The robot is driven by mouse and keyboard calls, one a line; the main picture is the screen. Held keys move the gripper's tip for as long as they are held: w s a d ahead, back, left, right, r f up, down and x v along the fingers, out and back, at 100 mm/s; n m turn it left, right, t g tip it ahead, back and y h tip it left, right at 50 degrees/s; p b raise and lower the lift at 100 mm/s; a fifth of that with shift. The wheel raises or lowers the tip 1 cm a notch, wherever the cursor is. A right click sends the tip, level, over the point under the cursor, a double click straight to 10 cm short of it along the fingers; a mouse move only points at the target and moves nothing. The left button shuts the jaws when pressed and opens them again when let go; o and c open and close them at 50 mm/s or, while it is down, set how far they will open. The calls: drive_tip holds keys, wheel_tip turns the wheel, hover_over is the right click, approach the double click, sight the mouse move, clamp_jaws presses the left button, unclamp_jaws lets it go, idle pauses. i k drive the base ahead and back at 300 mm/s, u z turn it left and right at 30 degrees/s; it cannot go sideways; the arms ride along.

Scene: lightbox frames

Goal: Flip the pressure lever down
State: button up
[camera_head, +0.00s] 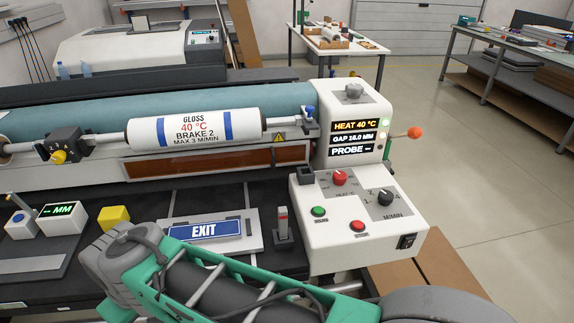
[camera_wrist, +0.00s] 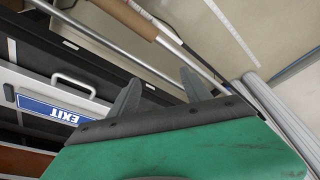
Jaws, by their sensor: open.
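The pressure lever (camera_head: 402,135) is a thin rod with an orange ball knob (camera_head: 415,132). It sticks out to the right, nearly level, from the side of the laminator's white end housing (camera_head: 345,112). My green arm crosses the bottom of the head view, in front of and below the lever. The lever does not show in the wrist view.
A white control box (camera_head: 358,215) with knobs and buttons juts out below the housing. A blue EXIT sign (camera_head: 204,230) lies on the bench and shows in the wrist view (camera_wrist: 50,108). A film roll (camera_head: 195,128) spans the laminator. Open floor (camera_head: 480,190) lies right of the lever.

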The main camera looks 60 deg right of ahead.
sight(414, 132)
drive_tip(key=z, duration=0.85)
drive_tip(key=k, duration=0.3)
drive_tip(key=z, duration=1.75)
drive_tip(key=i, duration=0.25)
drive_tip(key=u, duration=0.2)
